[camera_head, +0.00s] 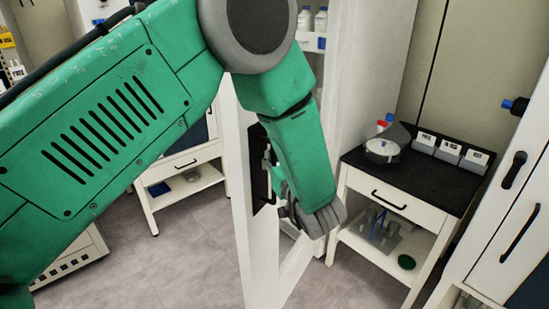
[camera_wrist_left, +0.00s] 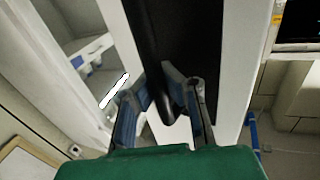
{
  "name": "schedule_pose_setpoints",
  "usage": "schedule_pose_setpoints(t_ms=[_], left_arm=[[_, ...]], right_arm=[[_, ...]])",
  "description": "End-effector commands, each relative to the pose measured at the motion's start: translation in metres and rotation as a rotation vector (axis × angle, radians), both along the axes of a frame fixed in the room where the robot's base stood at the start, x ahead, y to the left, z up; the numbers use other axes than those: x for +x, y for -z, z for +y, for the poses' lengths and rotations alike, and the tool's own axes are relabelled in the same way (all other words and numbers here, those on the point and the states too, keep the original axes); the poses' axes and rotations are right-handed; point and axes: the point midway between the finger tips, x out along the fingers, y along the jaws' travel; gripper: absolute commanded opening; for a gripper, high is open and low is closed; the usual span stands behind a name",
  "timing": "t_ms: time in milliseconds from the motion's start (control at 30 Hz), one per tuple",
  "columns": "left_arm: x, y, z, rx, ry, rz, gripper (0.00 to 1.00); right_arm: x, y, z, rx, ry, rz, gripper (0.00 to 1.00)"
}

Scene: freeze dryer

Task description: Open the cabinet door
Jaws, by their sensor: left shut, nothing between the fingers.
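The white cabinet door (camera_head: 243,220) stands upright in the middle of the head view, partly swung out from the tall white cabinet (camera_head: 372,50). Its black handle (camera_head: 259,170) is on the near edge and partly hidden by my left arm. In the left wrist view a dark handle plate (camera_wrist_left: 188,40) runs down the white door frame (camera_wrist_left: 240,55). My left gripper (camera_head: 285,203) is at the handle, also seen in the wrist view (camera_wrist_left: 163,85). Its fingers are shut with nothing held between them; whether they touch the handle I cannot tell. My right gripper is not in view.
A white side table with a black top (camera_head: 425,180) stands right of the door. A white cabinet with black handles (camera_head: 515,225) is at the far right. Bottles (camera_head: 313,20) stand on a shelf behind the door. Grey floor (camera_head: 180,260) is clear left of the door.

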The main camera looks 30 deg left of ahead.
Motion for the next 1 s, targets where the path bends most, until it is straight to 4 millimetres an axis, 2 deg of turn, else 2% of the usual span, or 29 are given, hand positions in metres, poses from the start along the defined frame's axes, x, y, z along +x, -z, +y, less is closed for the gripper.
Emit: schedule_pose_setpoints(t_ms=[200, 267, 300, 700, 833, 1000], left_arm=[[-0.003, 0.001, -0.004, 0.003, -0.004, 0.006, 0.0], [-0.003, 0.001, -0.004, 0.003, -0.004, 0.006, 0.19], [-0.002, 0.001, -0.004, 0.003, -0.003, 0.006, 0.33], [-0.001, 0.003, -0.007, 0.0, 0.001, 0.008, 0.33], [-0.012, 0.002, -0.022, 0.002, 0.003, 0.007, 0.33], [-0.035, 0.002, -0.053, 0.004, 0.004, 0.007, 0.33]], right_arm=[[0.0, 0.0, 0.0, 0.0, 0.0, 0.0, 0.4], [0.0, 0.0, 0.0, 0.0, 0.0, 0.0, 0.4], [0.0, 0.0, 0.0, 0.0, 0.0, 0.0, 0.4], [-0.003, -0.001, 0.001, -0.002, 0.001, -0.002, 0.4], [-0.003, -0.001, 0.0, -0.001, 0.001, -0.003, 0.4], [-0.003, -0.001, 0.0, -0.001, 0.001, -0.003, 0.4]])
